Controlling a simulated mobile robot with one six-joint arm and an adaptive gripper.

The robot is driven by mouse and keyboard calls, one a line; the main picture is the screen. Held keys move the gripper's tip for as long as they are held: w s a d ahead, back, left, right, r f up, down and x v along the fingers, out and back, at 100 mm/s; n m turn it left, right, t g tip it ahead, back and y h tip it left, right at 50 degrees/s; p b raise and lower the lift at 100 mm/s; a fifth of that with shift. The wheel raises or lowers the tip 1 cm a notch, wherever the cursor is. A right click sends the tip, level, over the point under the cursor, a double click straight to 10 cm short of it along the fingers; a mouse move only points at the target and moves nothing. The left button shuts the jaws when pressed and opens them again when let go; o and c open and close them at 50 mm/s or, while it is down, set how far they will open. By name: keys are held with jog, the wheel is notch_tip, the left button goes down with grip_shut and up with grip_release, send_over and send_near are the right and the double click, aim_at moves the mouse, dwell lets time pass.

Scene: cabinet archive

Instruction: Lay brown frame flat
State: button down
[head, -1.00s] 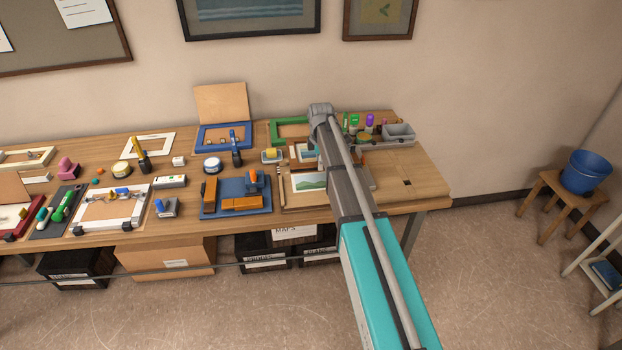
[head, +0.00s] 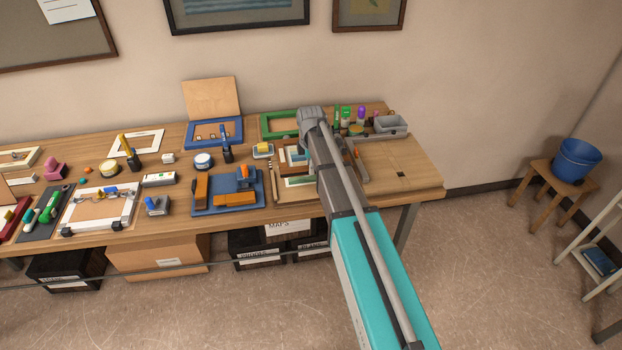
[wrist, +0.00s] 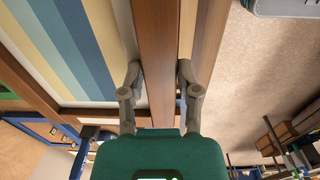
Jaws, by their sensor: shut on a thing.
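In the wrist view, my gripper (wrist: 158,70) is shut on one bar of the brown frame (wrist: 156,40), with a finger on each side of the bar. A picture with blue, cream and yellow stripes fills the frame to the left of that bar. In the head view, part of the brown frame (head: 284,152) shows just left of my arm, above the right part of the bench. My arm hides the gripper and most of the frame there, so I cannot tell its exact tilt or whether it touches the bench.
A landscape picture (head: 299,182) lies below the frame, partly covered. A blue tray (head: 228,205) is to the left. The bench's right end (head: 408,165) is mostly clear.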

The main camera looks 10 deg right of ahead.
aim_at(310, 197)
jog(key=shift+s+a+f+b, duration=0.1)
jog(key=shift+s+a+f, duration=0.1)
jog(key=shift+s, duration=0.45)
jog(key=shift+s+a+f+b, duration=0.1)
jog(key=shift+s+f+b, duration=0.05)
jog(key=shift+s, duration=0.5)
jog(key=shift+s+a+f+b, duration=0.1)
jog(key=shift+s+f, duration=0.1)
jog(key=shift+s, duration=0.45)
jog(key=shift+f+b, duration=2.95)
jog(key=shift+b, duration=0.05)
jog(key=shift+f+b, duration=0.5)
jog(key=shift+c, duration=1.2)
grip_release()
jog(key=shift+c, duration=0.4)
jog(key=shift+r, duration=0.2)
